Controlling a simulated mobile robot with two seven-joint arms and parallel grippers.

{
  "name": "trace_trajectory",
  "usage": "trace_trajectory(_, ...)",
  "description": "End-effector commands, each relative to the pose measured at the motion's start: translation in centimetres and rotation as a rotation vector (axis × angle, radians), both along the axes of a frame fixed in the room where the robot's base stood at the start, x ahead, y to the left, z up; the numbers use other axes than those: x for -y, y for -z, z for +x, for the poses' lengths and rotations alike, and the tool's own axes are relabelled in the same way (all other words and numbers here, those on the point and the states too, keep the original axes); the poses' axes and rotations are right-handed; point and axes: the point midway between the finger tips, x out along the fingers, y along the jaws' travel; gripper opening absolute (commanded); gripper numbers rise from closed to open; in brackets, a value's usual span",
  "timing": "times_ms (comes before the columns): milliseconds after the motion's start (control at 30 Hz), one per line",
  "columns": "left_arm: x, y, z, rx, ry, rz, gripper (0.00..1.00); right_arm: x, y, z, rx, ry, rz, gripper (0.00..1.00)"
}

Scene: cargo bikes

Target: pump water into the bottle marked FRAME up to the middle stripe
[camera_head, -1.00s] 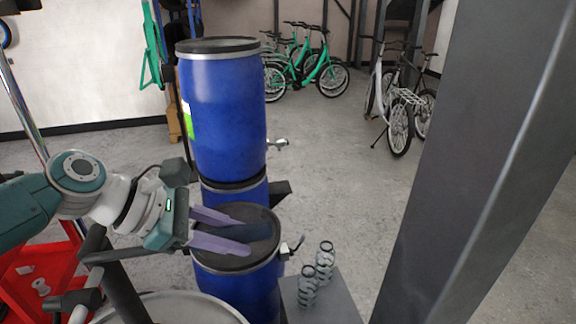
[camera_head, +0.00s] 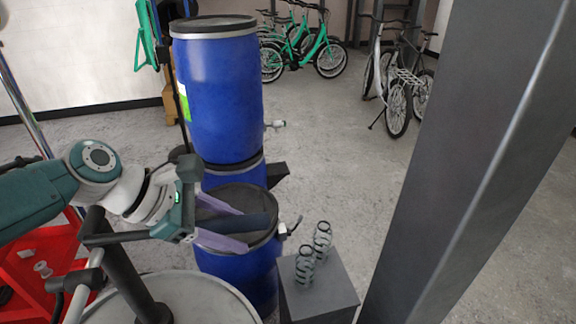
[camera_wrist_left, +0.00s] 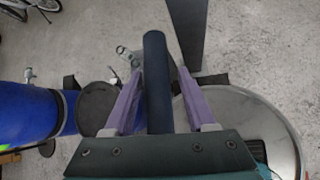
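My left gripper (camera_head: 246,230) comes in from the left, its two purple fingers apart in front of the lid of the lower blue barrel (camera_head: 240,265). The fingers also show in the left wrist view (camera_wrist_left: 159,72). A dark blue cylinder (camera_wrist_left: 156,85) lies lengthwise between them and reaches past their tips; it shows in the head view too (camera_head: 256,222). A gap shows at the right finger; contact at the left is unclear. I cannot make out a bottle marked FRAME, its stripes or any water. My right gripper is out of view.
Stacked blue barrels (camera_head: 215,90) stand behind. Two wire coils (camera_head: 304,269) stand on a grey block (camera_head: 330,295). A round grey top (camera_head: 195,298) and red cart (camera_head: 35,260) are at lower left. A dark pillar (camera_head: 480,150) fills the right. Bikes (camera_head: 320,58) stand far back.

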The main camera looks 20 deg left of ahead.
Motion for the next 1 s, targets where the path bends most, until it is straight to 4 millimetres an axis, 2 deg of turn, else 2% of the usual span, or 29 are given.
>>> trace_trajectory(367, -0.2, -0.6, -0.1, 0.004, -0.002, -0.003, 0.64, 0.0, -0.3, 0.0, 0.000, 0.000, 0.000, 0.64)
trace_trajectory(667, -2.5, -4.3, -2.4, 0.003, 0.001, 0.000, 0.64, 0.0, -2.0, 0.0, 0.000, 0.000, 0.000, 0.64)
trace_trajectory(800, -3.7, -5.9, -3.6, 0.004, 0.001, 0.001, 0.64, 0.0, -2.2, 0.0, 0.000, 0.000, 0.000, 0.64)
trace_trajectory(1000, -4.7, -7.3, -4.5, 0.001, 0.001, -0.001, 0.64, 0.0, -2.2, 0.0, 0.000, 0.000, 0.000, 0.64)
